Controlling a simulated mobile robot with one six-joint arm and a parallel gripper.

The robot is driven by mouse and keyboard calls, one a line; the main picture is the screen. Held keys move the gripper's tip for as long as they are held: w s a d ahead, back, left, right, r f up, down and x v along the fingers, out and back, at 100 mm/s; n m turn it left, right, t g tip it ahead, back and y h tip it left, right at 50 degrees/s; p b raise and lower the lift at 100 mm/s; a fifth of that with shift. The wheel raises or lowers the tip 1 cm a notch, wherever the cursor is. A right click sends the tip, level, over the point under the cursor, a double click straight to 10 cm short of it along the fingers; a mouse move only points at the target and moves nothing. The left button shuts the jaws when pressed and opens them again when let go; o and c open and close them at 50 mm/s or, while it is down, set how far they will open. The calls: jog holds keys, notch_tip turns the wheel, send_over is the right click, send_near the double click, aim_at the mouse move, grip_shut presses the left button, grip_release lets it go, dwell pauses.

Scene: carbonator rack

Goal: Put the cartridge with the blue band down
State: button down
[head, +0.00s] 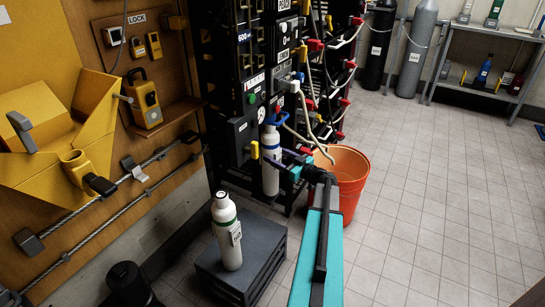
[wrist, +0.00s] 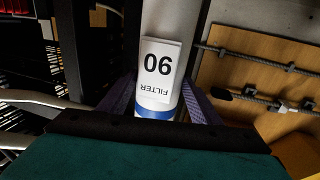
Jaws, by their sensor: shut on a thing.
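The cartridge with the blue band (head: 271,178) is a white upright cylinder with blue at its top, in front of the black rack. My gripper (head: 275,157) reaches it from the right, with purple fingers on both sides of it. In the wrist view the white cartridge (wrist: 172,22) carries a FILTER label, and the blue band (wrist: 152,113) shows between the fingers (wrist: 158,105). The gripper is shut on this cartridge. I cannot tell whether its base touches anything. A second white cartridge (head: 229,240) with a green band stands upright on a dark grey stepped block (head: 215,268).
The black rack (head: 240,90) with hoses and coloured connectors stands behind the held cartridge. An orange bucket (head: 350,175) is close to my arm on the right. A yellow hopper (head: 60,130) and rails are on the left wall. The tiled floor (head: 440,190) at right is clear.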

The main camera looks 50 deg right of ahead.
jog(key=w, duration=0.2)
jog(key=shift+w+b, duration=0.3)
jog(key=shift+b, duration=0.05)
jog(key=shift+w+f+b, duration=0.1)
jog(key=shift+f+b, duration=0.35)
jog(key=shift+f, duration=0.3)
jog(key=c, duration=0.6)
grip_release()
jog(key=s+p, duration=0.3)
jog(key=s, duration=0.9)
jog(key=shift+d, duration=0.2)
jog(key=shift+s, duration=0.1)
